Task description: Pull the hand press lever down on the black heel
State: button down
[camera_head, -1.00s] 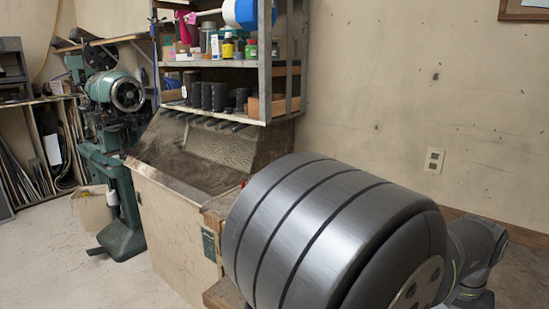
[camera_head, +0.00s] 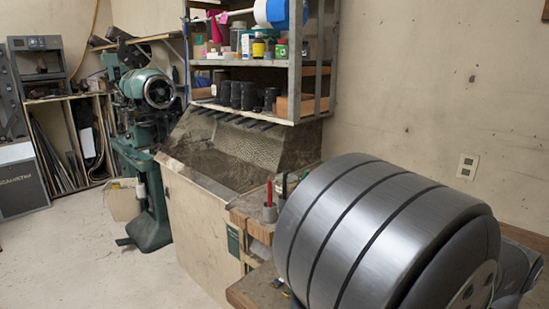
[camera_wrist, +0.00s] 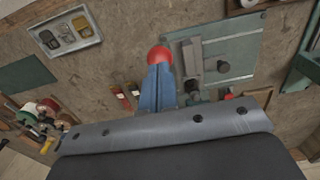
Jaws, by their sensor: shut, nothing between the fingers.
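In the wrist view my gripper (camera_wrist: 157,72) shows as two blue-grey fingers closed together, with nothing between them. A round red ball (camera_wrist: 159,56), which looks like the lever's knob, appears just beyond the fingertips. I cannot tell whether they touch. Right of it, a grey upright metal part (camera_wrist: 191,58) stands on a green plate (camera_wrist: 238,60), probably the hand press. The lever's shaft is not clearly seen. The head view shows neither gripper nor press.
A tray of small items (camera_wrist: 66,35) and several coloured spools (camera_wrist: 40,118) lie left in the wrist view. In the head view, a shelf (camera_head: 250,63), a green machine (camera_head: 147,95) and a bench corner with a red-handled tool (camera_head: 269,194) are seen. My large grey arm link blocks the right.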

jog(key=shift+a+f, duration=0.1)
jog(key=shift+f, duration=1.6)
jog(key=shift+r, duration=0.1)
notch_tip(320, 180, up, 11)
jog(key=shift+d, duration=0.2)
dwell(0.7)
jog(key=shift+w+f, duration=0.1)
jog(key=shift+f, duration=0.1)
